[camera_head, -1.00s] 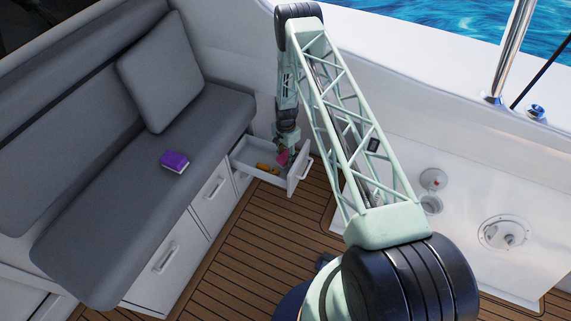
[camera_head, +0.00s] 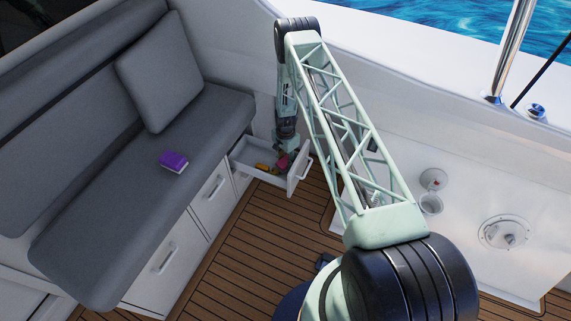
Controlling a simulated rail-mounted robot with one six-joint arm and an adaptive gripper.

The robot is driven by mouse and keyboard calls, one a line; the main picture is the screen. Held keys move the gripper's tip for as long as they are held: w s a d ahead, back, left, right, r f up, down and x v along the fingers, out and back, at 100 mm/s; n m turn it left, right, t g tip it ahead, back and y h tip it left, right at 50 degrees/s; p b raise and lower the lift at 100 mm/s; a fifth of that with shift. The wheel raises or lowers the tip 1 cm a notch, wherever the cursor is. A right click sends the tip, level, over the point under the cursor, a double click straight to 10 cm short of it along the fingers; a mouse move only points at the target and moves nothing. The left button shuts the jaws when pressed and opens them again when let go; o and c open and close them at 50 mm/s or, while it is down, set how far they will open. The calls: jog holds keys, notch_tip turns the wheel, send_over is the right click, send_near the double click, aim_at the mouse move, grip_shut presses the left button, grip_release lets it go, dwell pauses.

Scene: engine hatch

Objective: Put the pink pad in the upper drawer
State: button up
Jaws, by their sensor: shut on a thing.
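The upper drawer (camera_head: 247,158) is pulled open at the far end of the grey bench. The pink pad (camera_head: 283,162) is in my gripper (camera_head: 285,155), low at the drawer's right part. The gripper is shut on the pad. The pad looks to be inside the drawer or just over it; at this size I cannot tell whether it touches the bottom. The fingers are small and partly hidden by the wrist.
Small yellow-orange things (camera_head: 263,167) lie in the drawer.

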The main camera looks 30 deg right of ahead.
aim_at(285, 161)
jog(key=shift+f, duration=0.3)
jog(key=o, duration=0.8)
jog(key=shift+o, duration=0.2)
jog(key=shift+r, duration=0.15)
notch_tip(285, 161, up, 12)
jog(key=p, duration=0.1)
dwell(0.6)
jog(key=shift+r, duration=0.1)
dwell(0.6)
